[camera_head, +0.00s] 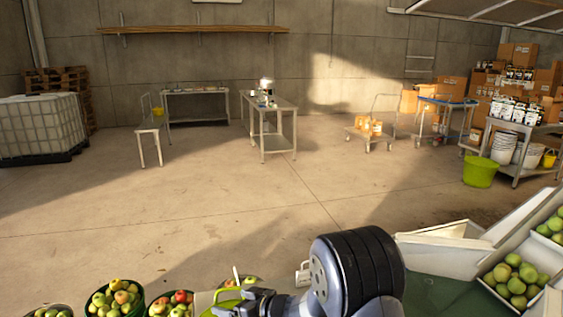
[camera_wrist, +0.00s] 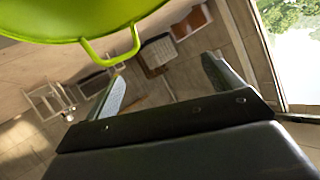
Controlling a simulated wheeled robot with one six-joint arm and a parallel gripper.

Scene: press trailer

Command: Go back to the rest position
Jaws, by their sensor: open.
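My gripper (camera_head: 250,298) is low in the head view, at the end of my dark arm, above the fruit baskets at the near edge. The wrist view shows its two fingers (camera_wrist: 163,80) spread apart with nothing between them. A bright green vessel with a loop handle (camera_wrist: 95,15) fills the top left of the wrist view, ahead of the left finger. I cannot tell its distance from the finger. A green curved thing (camera_head: 222,309) shows beside my gripper in the head view, partly hidden by it.
Baskets of apples (camera_head: 115,298) stand at the near edge. A white mug (camera_head: 303,274) is beside my arm. A pale chute (camera_head: 450,245) and green fruit trays (camera_head: 515,280) are at the right. The concrete floor (camera_head: 200,200) beyond is mostly clear, up to metal tables (camera_head: 272,104).

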